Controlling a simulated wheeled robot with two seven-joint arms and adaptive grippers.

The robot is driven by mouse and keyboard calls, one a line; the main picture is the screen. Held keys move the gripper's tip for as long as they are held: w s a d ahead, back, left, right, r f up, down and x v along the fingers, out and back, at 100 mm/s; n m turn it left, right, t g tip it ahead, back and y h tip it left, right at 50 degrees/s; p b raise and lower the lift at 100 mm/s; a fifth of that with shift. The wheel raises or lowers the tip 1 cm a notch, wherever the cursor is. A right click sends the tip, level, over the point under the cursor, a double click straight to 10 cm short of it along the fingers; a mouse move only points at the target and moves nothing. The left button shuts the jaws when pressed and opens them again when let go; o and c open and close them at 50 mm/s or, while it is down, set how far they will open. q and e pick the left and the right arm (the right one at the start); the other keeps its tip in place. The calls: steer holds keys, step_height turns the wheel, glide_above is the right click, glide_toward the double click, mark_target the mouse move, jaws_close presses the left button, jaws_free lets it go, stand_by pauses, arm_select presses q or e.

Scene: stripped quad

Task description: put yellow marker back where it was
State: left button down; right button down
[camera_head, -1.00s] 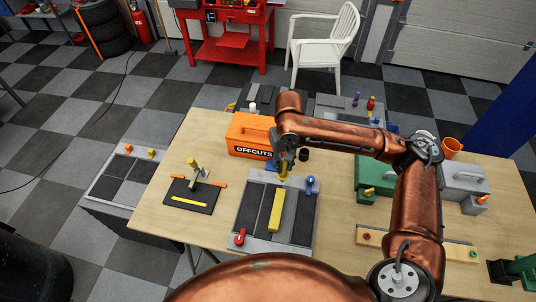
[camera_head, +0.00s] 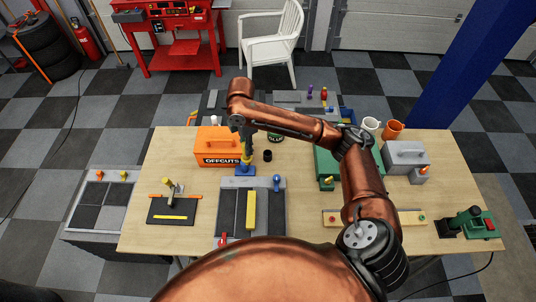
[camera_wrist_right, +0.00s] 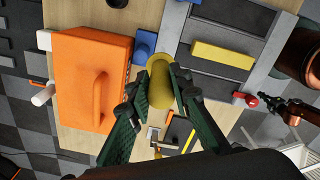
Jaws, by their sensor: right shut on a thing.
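The yellow marker (camera_wrist_right: 159,82) shows end-on between the fingers in the right wrist view. My right gripper (camera_wrist_right: 161,92) is shut on it. In the head view the right gripper (camera_head: 246,150) points down with the yellow marker (camera_head: 247,160) below it. The marker is over or at a blue block (camera_head: 245,170) behind the grey tray. I cannot tell whether it touches the block. The blue block (camera_wrist_right: 144,44) also shows beyond the marker in the wrist view. My left gripper is not in view.
The orange OFFCUTS box (camera_head: 214,153) stands close left of the right gripper. The grey tray (camera_head: 281,215) holds a yellow bar (camera_head: 251,210). A blue-handled part (camera_head: 277,182) stands at its edge. A small black cylinder (camera_head: 267,155) is to the right. The right side holds a green case (camera_head: 325,163).

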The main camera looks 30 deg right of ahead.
steer(key=shift+d+r+n, duration=0.15)
steer(key=shift+n, duration=0.25)
steer(key=shift+w+d, duration=0.15)
steer(key=shift+d, duration=0.1)
steer(key=w+d+f+p, duration=0.1)
steer(key=w+d+f, duration=0.2)
steer(key=d+f, duration=0.3)
steer(key=w+d+f+p, duration=0.2)
steer(key=w+d+f, duration=0.1)
steer(key=d+f, duration=0.3)
steer(key=shift+f+p, duration=0.3)
steer(key=shift+f, duration=0.25)
steer(key=shift+f, duration=0.1)
steer(key=shift+d+f, duration=0.1)
steer(key=shift+f, duration=0.25)
steer(key=c, duration=1.8)
jaws_free()
steer(key=shift+o, duration=0.2)
